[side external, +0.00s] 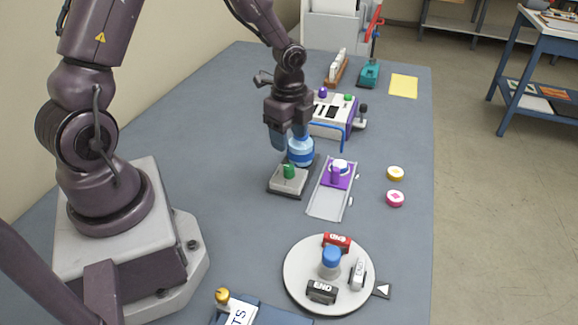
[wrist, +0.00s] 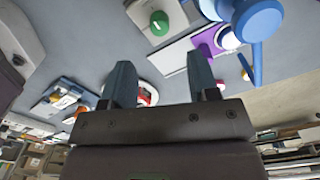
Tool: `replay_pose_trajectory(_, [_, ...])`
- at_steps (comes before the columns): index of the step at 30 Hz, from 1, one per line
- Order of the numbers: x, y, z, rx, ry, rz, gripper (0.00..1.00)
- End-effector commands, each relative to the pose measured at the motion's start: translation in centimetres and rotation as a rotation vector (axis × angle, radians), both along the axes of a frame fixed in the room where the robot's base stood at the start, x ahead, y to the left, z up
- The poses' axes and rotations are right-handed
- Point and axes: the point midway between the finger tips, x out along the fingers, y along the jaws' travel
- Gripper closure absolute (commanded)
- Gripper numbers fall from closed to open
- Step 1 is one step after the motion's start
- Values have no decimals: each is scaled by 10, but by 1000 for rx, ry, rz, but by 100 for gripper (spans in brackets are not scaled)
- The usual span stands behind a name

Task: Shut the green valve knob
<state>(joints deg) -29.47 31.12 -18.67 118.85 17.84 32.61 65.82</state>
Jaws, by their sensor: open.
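The green valve knob (side external: 289,171) stands on a pale plate with a dark base (side external: 287,187), in the middle of the table. My gripper (side external: 289,138) is above and slightly behind the knob, apart from it, with its fingers pointing down. In the wrist view the green knob (wrist: 160,22) shows a white mark on its round top and lies beyond the fingertips. My fingers (wrist: 161,64) are spread apart with nothing between them.
A blue round-topped object (side external: 300,151) stands just behind the knob's plate, close to my fingers. A silver track with a purple slider (side external: 337,174) lies right of the knob. A turntable (side external: 300,278) carries labelled blocks in front. Free table lies left of the knob.

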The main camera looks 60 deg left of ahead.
Motion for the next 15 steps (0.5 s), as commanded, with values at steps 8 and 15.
replay_pose_trajectory(8, [-1,-1,-60,-2,6,0,45])
replay_pose_trajectory(15, [-1,0,-87,0,3,1,45])
